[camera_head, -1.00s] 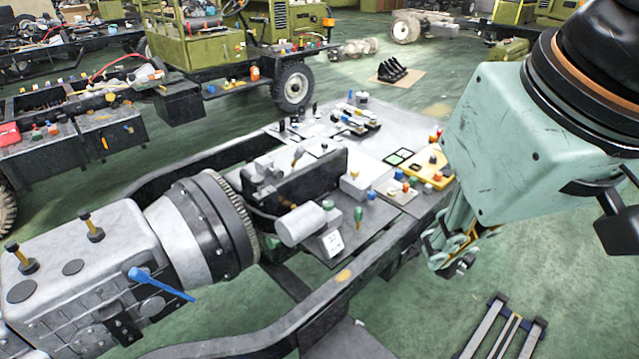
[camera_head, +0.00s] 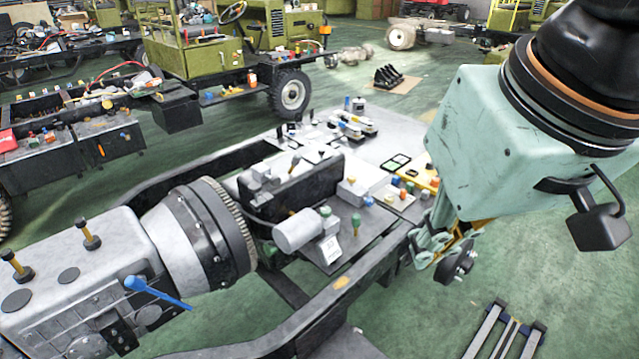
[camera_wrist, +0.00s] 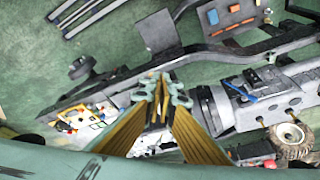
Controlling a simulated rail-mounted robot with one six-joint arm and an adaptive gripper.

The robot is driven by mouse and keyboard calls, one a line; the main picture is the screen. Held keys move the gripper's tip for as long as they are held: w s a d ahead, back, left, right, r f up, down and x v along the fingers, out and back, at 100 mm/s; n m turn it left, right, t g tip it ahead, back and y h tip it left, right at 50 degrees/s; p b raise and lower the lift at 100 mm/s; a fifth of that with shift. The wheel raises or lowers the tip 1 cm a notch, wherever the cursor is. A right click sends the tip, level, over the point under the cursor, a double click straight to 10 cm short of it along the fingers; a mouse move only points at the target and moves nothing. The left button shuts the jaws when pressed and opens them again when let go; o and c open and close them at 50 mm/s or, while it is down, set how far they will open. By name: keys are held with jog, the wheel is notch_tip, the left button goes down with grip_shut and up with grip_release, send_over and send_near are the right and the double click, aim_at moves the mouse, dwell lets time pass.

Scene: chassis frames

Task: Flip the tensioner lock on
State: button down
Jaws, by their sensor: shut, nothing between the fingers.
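I cannot tell which of the small controls is the tensioner lock. The grey chassis frame carries a black upright box (camera_head: 300,185) with a small lever on top. A grey cylinder (camera_head: 298,231) and a small green-topped lever (camera_head: 356,222) are beside it. A blue lever (camera_head: 158,292) sticks out from the grey gearbox housing (camera_head: 75,270); it also shows in the wrist view (camera_wrist: 240,92). My gripper (camera_head: 445,250) is in the air by the right side of the chassis, apart from these parts. In the wrist view its fingers (camera_wrist: 160,90) are together and empty.
A yellow plate with buttons (camera_head: 424,174) and a white panel with levers (camera_head: 352,125) are on the chassis deck. The dark chassis rail (camera_head: 310,305) runs along the near side. A floor stand (camera_head: 505,330) is at lower right.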

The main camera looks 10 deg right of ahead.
jog(key=w+a+f+m+t+y, duration=0.1)
jog(key=w+a+f+m, duration=0.15)
jog(key=w, duration=0.65)
jog(key=w+a+f+m+t, duration=0.15)
jog(key=w+a+m, duration=0.25)
jog(key=w, duration=0.5)
jog(key=w+a+f+m+y, duration=0.1)
jog(key=w+a+f+m, duration=0.15)
jog(key=w, duration=0.65)
jog(key=w+a+f+m+t+h+b, duration=0.1)
jog(key=w+f+m+h, duration=0.1)
jog(key=w+f+m, duration=0.75)
jog(key=w+d+f+m+h, duration=0.2)
jog(key=w+d+f, duration=0.1)
jog(key=f, duration=0.5)
jog(key=w+d+f+m+h+b, duration=0.1)
jog(key=w+d+f+m+h, duration=0.1)
jog(key=f, duration=0.6)
jog(key=w+d+f+m+h, duration=0.3)
jog(key=d+f+m, duration=0.1)
jog(key=f, duration=0.4)
jog(key=shift+w+d+g, duration=0.3)
jog(key=shift+d+g, duration=0.15)
jog(key=shift+d, duration=0.2)
jog(key=shift+m+h, duration=0.25)
jog(key=shift+h, duration=0.05)
jog(key=shift+f, duration=0.1)
